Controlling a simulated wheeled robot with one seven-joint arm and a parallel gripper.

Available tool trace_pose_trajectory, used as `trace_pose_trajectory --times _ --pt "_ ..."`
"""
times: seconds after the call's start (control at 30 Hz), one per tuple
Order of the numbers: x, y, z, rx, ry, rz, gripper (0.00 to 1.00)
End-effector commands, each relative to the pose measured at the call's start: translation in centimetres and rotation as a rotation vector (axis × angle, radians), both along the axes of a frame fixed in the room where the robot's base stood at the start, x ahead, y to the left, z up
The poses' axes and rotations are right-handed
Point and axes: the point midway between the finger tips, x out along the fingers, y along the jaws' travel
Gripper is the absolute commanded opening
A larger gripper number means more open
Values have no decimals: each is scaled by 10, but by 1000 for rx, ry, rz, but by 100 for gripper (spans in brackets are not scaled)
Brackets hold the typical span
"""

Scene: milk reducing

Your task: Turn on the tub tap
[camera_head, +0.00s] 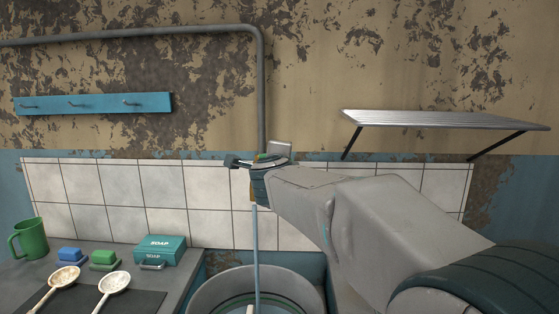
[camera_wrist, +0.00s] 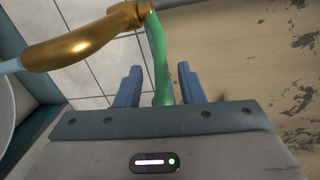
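The tub tap (camera_wrist: 85,45) is brass, with a curved spout and a green lever handle (camera_wrist: 157,60) in the wrist view. My gripper (camera_wrist: 160,88) has its two blue fingers spread apart, one on each side of the green handle, with gaps showing between them and it. In the head view my gripper (camera_head: 256,160) is at the tiled wall and hides most of the tap. A thin pale blue stream (camera_head: 256,240) runs straight down below it into the round grey tub (camera_head: 203,296). The stream's start also shows at the spout's end in the wrist view (camera_wrist: 9,67).
The counter at left holds a green mug (camera_head: 31,239), a teal soap box (camera_head: 160,249), a blue brush (camera_head: 70,254), a green brush (camera_head: 104,259) and two ladles (camera_head: 114,282). A metal shelf (camera_head: 430,119) is on the wall at right. A pipe (camera_head: 261,90) runs down the wall.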

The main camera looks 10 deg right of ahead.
Motion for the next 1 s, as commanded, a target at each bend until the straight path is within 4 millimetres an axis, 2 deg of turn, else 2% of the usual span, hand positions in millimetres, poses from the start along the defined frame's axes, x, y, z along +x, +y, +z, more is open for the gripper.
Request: trace_pose_trajectory --times 0.3,0.5,0.7,1.0 --pt "-63 14 12 0 -2 1 35" --pt "-93 22 16 0 -1 1 35" --pt "-108 24 16 0 0 0 35" --pt "-110 25 15 0 0 -1 35"
